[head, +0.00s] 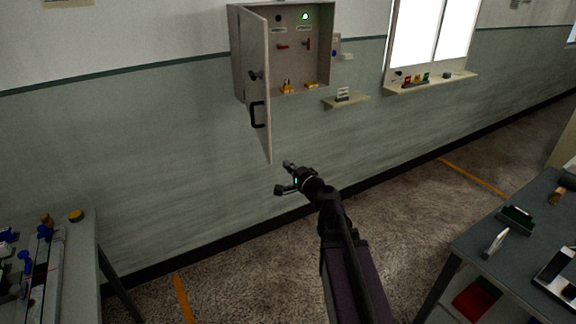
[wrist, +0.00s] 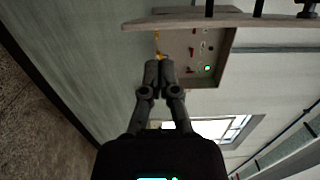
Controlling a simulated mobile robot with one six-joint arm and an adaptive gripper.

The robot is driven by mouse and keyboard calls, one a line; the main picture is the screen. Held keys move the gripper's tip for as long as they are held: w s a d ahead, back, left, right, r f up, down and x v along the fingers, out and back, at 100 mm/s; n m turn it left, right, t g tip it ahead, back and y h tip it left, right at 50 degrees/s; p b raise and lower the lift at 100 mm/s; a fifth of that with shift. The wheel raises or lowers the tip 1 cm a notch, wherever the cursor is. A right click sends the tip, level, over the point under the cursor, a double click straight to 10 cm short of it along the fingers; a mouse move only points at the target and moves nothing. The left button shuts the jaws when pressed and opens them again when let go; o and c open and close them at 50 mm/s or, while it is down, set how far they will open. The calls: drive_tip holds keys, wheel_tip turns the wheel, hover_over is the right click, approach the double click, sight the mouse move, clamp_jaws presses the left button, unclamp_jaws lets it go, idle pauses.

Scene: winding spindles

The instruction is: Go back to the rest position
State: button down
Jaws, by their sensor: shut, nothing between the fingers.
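My gripper (head: 284,178) is in the middle of the head view, in front of the wall and below the wall cabinet. In the wrist view my gripper (wrist: 159,72) has its two fingertips together with nothing between them. The grey cabinet (head: 236,60) hangs on the wall with its door (head: 258,75) swung open towards me. Inside are red switches, a lit green lamp (head: 305,16) and a yellow padlock (head: 287,86). The cabinet also shows sideways in the wrist view (wrist: 224,48). My gripper is apart from the cabinet and its door.
A small shelf (head: 346,102) and a window sill (head: 430,84) with small items are right of the cabinet. A workbench (head: 84,245) with blue-handled parts stands at left. A grey table (head: 480,236) with tools stands at right. The floor (head: 240,270) between them looks clear.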

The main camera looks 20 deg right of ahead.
idle(0.3)
drive_tip(key=s+a+f+n+g+y, duration=0.1)
drive_tip(key=s+a+f+n+g, duration=0.85)
drive_tip(key=f+n, duration=0.2)
drive_tip(key=s+d+f+n+g+h, duration=0.1)
drive_tip(key=s+d+f+g+h, duration=0.1)
drive_tip(key=s, duration=0.3)
drive_tip(key=s+d+f+n+g+h, duration=0.1)
drive_tip(key=s+d+f+g+h, duration=0.2)
drive_tip(key=s+f+g+h, duration=0.1)
drive_tip(key=shift+s+d+f+n+g+h, duration=0.4)
drive_tip(key=shift+s+f+g, duration=0.15)
drive_tip(key=shift+s+g, duration=0.25)
